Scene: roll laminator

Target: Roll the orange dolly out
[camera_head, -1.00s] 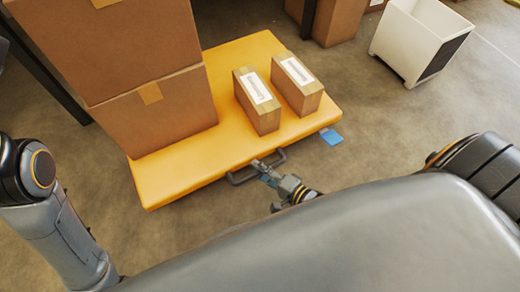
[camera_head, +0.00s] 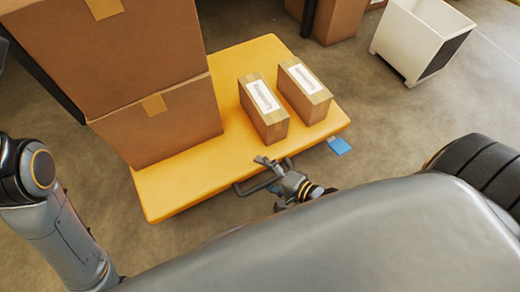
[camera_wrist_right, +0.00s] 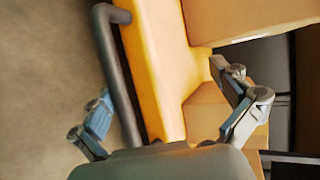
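The orange dolly (camera_head: 185,190) is a flat platform on the floor, loaded with boxes. Its dark grey handle (camera_head: 246,188) sticks out from the near edge, and it also shows in the right wrist view (camera_wrist_right: 118,75). My right gripper (camera_head: 268,173) is at the handle, one finger over the dolly side and one on the near side. In the right wrist view my right gripper (camera_wrist_right: 160,85) has its fingers spread wide, with the handle bar between them. Contact with the bar cannot be told. My left arm shows at the left, its gripper out of view.
Two large stacked cartons (camera_head: 165,125) stand on the dolly's left part. Two small labelled boxes (camera_head: 264,108) (camera_head: 304,90) stand on its right part. A blue piece (camera_head: 339,146) is by its right corner. A white bin (camera_head: 410,45) stands at the back right. Floor nearby is open.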

